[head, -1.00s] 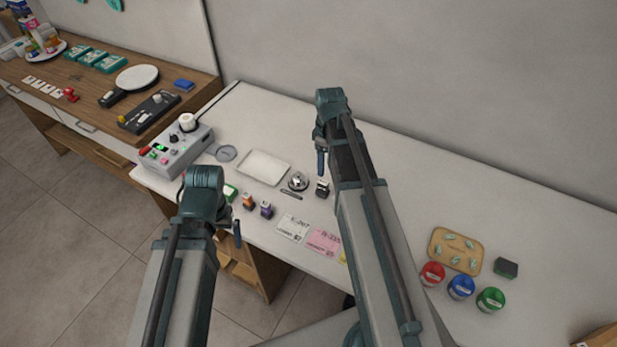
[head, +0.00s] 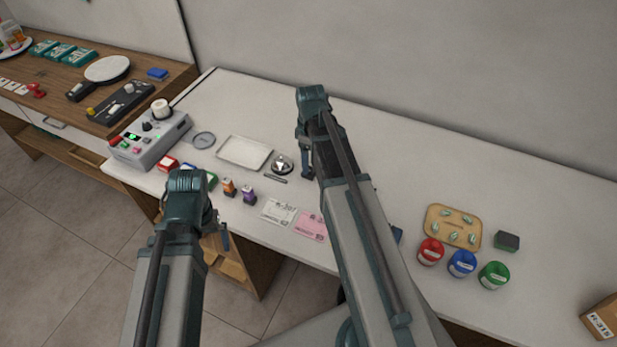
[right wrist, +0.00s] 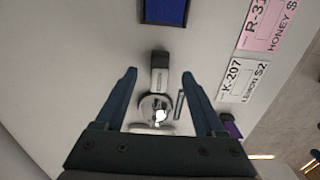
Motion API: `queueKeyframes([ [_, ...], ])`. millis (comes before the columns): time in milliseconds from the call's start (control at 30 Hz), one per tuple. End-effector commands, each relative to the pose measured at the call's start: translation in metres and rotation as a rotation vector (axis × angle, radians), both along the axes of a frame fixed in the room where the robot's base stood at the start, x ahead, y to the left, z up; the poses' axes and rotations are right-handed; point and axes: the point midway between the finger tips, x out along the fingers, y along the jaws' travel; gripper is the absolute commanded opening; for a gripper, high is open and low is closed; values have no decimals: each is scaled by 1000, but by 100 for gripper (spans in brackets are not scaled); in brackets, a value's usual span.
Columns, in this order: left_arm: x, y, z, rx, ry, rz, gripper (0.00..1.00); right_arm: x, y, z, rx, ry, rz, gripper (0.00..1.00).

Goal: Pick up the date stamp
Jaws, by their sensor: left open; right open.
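A small dark block with a grey end, which looks like the date stamp (right wrist: 160,62), lies on the white counter in the right wrist view, just beyond the silver bell (right wrist: 154,106). My right gripper (right wrist: 159,74) is open, its fingers on either side of the block in the picture and apart from it; the height gap is hard to judge. In the head view my right gripper (head: 306,160) is over the counter beside the bell (head: 282,164) and hides the stamp. My left gripper (head: 219,228) is open and empty near the counter's front edge.
A blue pad (right wrist: 165,11) lies beyond the stamp. A thin dark bar (right wrist: 179,105) lies beside the bell. A white tray (head: 244,152), price cards (head: 279,211) and small orange and purple bottles (head: 249,195) are close by. The counter's back strip is clear.

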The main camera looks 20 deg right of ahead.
Motion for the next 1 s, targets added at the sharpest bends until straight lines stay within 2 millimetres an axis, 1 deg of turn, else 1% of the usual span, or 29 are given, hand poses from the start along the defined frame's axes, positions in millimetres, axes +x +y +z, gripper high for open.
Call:
queueKeyframes([
  [133,0,0,0,0,0,0,100,0,0,-1,0,0,0,71],
  [267,0,0,-8,0,0,0,100,1,1,-8,0,0,0,71],
  [500,0,0,-38,0,0,0,100,5,4,-38,0,0,0,71],
  [633,0,0,-51,0,0,0,100,5,4,-51,0,0,0,71],
  [700,0,0,-53,0,0,0,100,5,3,-53,0,0,0,71],
  [933,0,0,-51,0,0,0,100,4,3,-51,0,0,0,71],
  [967,0,0,-51,0,0,0,100,4,3,-51,0,0,0,68],
  [1000,0,0,-51,0,0,0,100,4,3,-51,0,0,0,60],
])
